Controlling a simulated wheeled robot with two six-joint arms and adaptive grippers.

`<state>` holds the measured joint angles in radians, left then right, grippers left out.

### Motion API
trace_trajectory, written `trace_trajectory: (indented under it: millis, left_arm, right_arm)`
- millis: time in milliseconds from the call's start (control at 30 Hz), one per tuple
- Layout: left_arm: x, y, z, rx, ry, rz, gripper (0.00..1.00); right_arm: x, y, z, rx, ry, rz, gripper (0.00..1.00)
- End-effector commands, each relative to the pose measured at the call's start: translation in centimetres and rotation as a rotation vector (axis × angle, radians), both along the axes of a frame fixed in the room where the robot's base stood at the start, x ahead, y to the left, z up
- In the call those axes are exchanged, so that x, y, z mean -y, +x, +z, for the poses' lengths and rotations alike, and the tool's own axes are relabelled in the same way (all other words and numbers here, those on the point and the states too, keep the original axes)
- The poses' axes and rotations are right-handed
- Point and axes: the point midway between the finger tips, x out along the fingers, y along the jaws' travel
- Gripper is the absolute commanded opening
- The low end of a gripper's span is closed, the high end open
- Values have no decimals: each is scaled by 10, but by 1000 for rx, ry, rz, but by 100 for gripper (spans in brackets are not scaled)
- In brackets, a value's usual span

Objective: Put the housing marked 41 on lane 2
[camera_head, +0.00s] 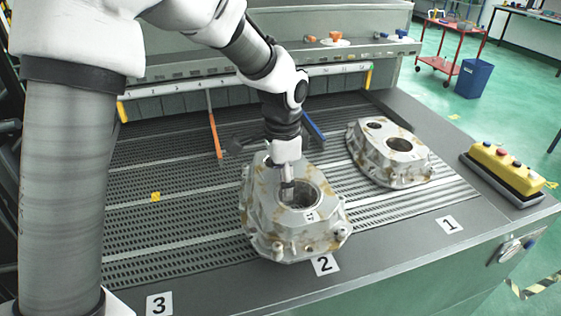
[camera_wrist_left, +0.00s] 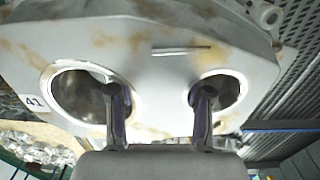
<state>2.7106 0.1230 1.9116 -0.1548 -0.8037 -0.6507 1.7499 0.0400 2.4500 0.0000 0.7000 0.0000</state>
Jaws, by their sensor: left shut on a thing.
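The housing marked 41 (camera_head: 270,222) is a pale grey casting with brown stains. It is at the front of the slotted bed, just behind the plate marked 2 (camera_head: 325,265); I cannot tell whether it rests or hangs slightly above. In the left wrist view its top face (camera_wrist_left: 150,75) fills the picture, with the 41 label (camera_wrist_left: 34,101) at the left. My left gripper (camera_head: 287,191) is shut on the housing. Its fingers (camera_wrist_left: 160,103) reach into two bores, gripping the metal between them. My right gripper is not in view.
Another stained housing (camera_head: 390,165) sits to the right, behind the plate marked 1 (camera_head: 449,225). The plate marked 3 (camera_head: 159,305) is at the front left, with bare bed behind it. A yellow button box (camera_head: 505,168) stands on the right edge.

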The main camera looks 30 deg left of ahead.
Motion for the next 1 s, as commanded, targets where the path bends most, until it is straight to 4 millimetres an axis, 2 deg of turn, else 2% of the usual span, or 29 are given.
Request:
trace_trajectory:
  millis: [133, 533, 767, 1000]
  left_arm:
    - [-18, 26, 3, 2, -3, 4, 0]
    - [-75, 108, -7, 3, 0, 4, 0]
    - [-87, 127, -11, 3, 0, 2, 0]
    - [-86, 125, -42, 1, 0, 1, 0]
  right_arm:
    - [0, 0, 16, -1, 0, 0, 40]
    - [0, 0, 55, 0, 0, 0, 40]
    - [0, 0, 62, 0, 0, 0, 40]
    - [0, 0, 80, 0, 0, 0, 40]
